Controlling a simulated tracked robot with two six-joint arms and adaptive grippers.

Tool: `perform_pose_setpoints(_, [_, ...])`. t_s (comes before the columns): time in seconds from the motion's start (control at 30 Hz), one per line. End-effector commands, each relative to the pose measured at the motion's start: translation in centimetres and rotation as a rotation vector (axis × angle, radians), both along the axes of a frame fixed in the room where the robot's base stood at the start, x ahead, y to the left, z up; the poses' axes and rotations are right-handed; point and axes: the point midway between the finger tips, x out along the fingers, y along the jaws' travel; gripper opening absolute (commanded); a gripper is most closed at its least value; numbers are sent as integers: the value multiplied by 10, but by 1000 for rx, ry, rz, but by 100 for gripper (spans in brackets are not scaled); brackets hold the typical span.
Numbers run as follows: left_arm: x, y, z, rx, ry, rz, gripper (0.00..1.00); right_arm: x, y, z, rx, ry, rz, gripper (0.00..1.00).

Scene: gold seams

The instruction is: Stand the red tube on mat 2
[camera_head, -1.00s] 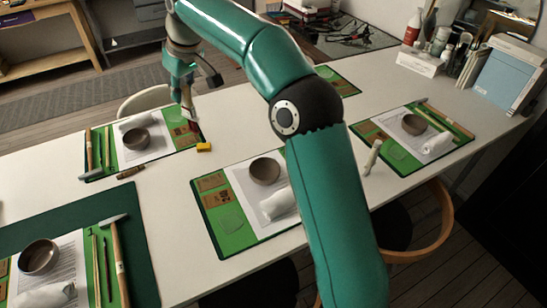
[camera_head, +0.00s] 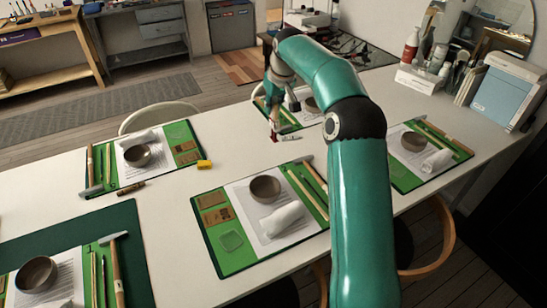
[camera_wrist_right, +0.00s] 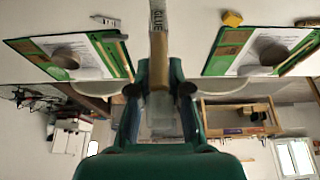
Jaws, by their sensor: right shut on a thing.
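My right gripper (camera_head: 272,117) is over the white table, between the left mat (camera_head: 190,132) and the far mat (camera_head: 262,103). It is shut on a slim tube, whose lower end shows dark red (camera_head: 274,133) in the head view. In the right wrist view the tube (camera_wrist_right: 158,48) stands out between the fingers (camera_wrist_right: 159,90), looks brownish and grey, and bears the word GLUE. Whether its end touches the table is unclear. No mat numbers are readable, so I cannot tell which is mat 2. My left gripper is not in view.
A grey tube (camera_head: 291,138) lies beside the held tube. A yellow block (camera_head: 204,164) sits at the left mat's edge. The mats carry bowls (camera_head: 265,188), papers and tools. A near mat (camera_head: 222,265) and right mat (camera_head: 405,178) flank my arm.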

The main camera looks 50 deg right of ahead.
Motion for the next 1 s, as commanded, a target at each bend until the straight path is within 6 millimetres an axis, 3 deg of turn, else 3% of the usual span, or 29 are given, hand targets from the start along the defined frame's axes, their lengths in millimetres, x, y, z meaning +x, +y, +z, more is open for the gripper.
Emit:
perform_pose_setpoints(0.03, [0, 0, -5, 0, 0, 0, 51, -1, 0, -17, 2, 5, 0, 0])
perform_pose_setpoints(0.2, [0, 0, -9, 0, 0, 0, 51, -1, 1, -62, 4, 6, 0, 0])
perform_pose_setpoints(0.4, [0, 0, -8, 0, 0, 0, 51, -1, 0, -105, 1, 4, 1, 0])
perform_pose_setpoints(1.0, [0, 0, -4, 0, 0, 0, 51, 0, 0, -164, 0, 0, 1, 0])
